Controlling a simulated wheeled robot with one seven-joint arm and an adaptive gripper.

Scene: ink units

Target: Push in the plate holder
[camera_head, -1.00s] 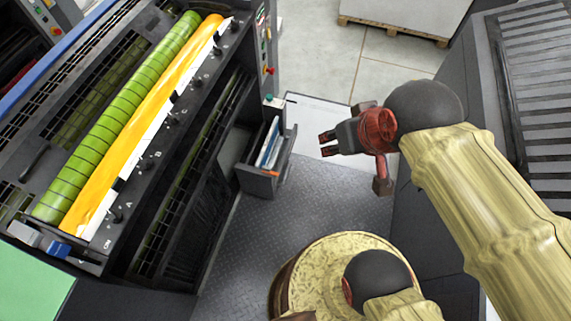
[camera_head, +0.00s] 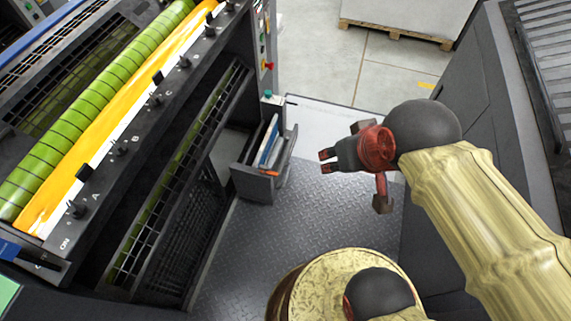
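The plate holder (camera_head: 255,186) looks to be the dark grey drawer-like bin at the right end of the ink unit. It stands pulled out and holds thin white and blue plates (camera_head: 268,143). My gripper (camera_head: 324,161) is to the right of the holder, clear of it in the picture, with its fingers pointing left towards it. The two fingertips show a gap between them, and nothing is held.
The ink unit (camera_head: 131,137) with its green roller and yellow ink fills the left side. A dark machine side (camera_head: 478,90) stands close on the right. A pallet (camera_head: 398,34) is far behind.

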